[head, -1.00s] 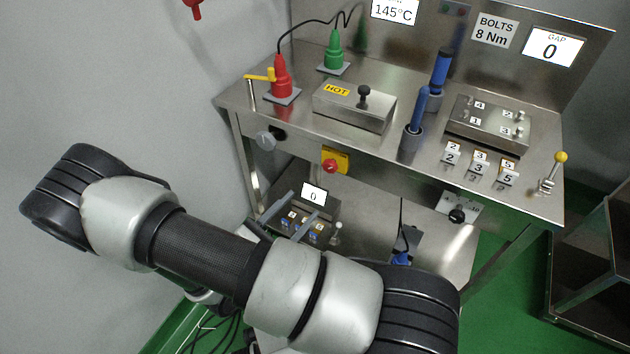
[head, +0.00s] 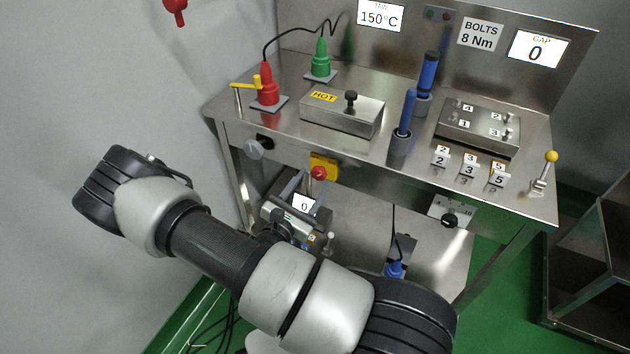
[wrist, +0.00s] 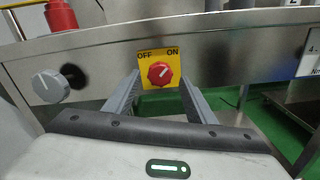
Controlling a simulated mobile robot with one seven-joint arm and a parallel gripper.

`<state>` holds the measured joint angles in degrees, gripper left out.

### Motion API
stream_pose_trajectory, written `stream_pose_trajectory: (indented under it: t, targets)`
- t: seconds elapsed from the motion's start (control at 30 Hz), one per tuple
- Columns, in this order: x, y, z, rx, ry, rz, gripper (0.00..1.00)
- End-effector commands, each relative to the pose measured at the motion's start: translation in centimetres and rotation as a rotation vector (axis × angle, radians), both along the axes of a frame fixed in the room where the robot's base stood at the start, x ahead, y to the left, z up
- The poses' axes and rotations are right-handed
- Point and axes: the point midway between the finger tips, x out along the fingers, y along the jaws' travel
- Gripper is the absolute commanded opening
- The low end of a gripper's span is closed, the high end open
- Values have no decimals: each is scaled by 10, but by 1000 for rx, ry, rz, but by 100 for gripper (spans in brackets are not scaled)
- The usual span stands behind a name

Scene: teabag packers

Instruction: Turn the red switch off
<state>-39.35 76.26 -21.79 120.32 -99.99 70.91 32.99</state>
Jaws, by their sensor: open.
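The red switch (wrist: 160,73) is a round red knob on a yellow plate marked OFF and ON, on the table's front face. Its white mark points up and right, toward ON. It also shows in the head view (head: 319,173). My gripper (wrist: 158,88) is open, with one grey finger low on each side of the switch in the wrist view. Nothing is between the fingers except the view of the switch. In the head view, my gripper (head: 300,190) is just below the yellow plate. I cannot tell whether the fingers touch the plate.
A grey knob (wrist: 46,86) is left of the switch on the same front face. Another dark knob (head: 450,220) is further right. On the tabletop stand a red plug-like piece (head: 267,88), a HOT box (head: 342,112) and blue-handled tools (head: 404,118). Shelving (head: 590,260) stands at right.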

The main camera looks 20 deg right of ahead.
Motion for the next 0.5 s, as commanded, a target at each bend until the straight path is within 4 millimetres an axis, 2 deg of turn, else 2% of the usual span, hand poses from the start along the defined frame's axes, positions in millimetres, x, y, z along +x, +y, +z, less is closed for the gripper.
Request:
stream_pose_trajectory:
  t: [0.2, 0.5]
  targets:
    - [14, -18, -1, 1, 1, -1, 50]
    - [16, -21, 0, 1, 1, 0, 50]
